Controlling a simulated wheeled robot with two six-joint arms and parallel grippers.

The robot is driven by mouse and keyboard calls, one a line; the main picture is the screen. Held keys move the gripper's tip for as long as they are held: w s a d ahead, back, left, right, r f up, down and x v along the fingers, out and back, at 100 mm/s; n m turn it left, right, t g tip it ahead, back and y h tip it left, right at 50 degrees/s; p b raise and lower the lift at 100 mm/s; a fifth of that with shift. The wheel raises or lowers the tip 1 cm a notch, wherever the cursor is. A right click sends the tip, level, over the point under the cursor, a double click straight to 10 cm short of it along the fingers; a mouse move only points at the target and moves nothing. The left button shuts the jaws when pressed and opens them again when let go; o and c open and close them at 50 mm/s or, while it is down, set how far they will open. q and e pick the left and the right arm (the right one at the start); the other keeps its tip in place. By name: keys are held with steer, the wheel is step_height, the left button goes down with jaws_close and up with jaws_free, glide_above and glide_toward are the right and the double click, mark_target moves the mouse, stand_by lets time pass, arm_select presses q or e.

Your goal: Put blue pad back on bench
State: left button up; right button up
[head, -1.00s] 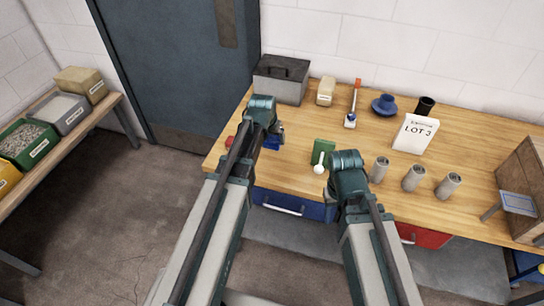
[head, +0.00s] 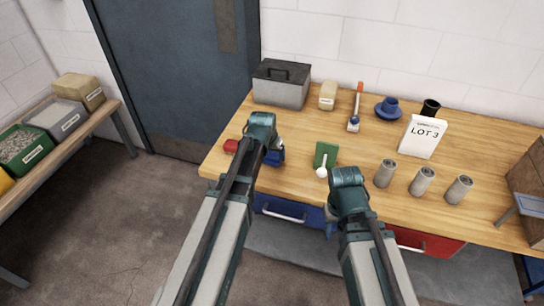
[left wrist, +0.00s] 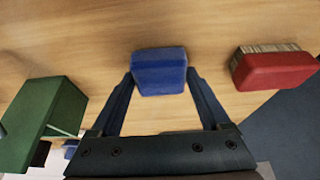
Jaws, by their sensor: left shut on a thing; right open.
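The blue pad (head: 277,157) is a small blue block over the front left part of the wooden bench (head: 290,180). My left gripper (head: 272,150) is shut on it, and the arm partly covers it in the head view. In the left wrist view, the pad (left wrist: 160,72) sits between the two fingers, with bench wood behind it. I cannot tell whether it touches the bench. My right gripper (head: 346,185) is open near the bench's front edge, right of the green block; its fingers are mostly hidden.
A red brush-like block (left wrist: 275,68) lies right of the pad in the wrist view. A green block (head: 326,153) with a white ball (head: 321,172) stands between my grippers. Several grey cans (head: 422,181), a LOT 3 sign (head: 424,136) and a toolbox (head: 281,84) stand on the bench.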

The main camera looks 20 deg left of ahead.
arm_select(q)
steer(key=shift+f, duration=0.25)
steer(key=o, duration=1)
steer(key=shift+r, duration=0.1)
steer(key=p+v, duration=1.1)
steer(key=v, duration=0.1)
steer(key=s+d+m+g, duration=0.1)
steer(key=s+d, duration=0.3)
steer(key=s, duration=0.2)
steer(key=s+d+m+g+y, duration=0.1)
steer(key=s+d+g, duration=0.1)
steer(key=s+d, duration=0.3)
steer(key=s+d+f+m+g, duration=0.1)
steer(key=s+d+g, duration=0.1)
steer(key=s+d, duration=0.2)
steer(key=shift+s+d+f+y, duration=0.1)
steer(key=shift+s+d+y, duration=0.05)
steer(key=shift+s, duration=0.8)
steer(key=shift+s+d+y, duration=0.1)
steer(key=shift+s+y, duration=0.05)
steer(key=shift+s, duration=0.75)
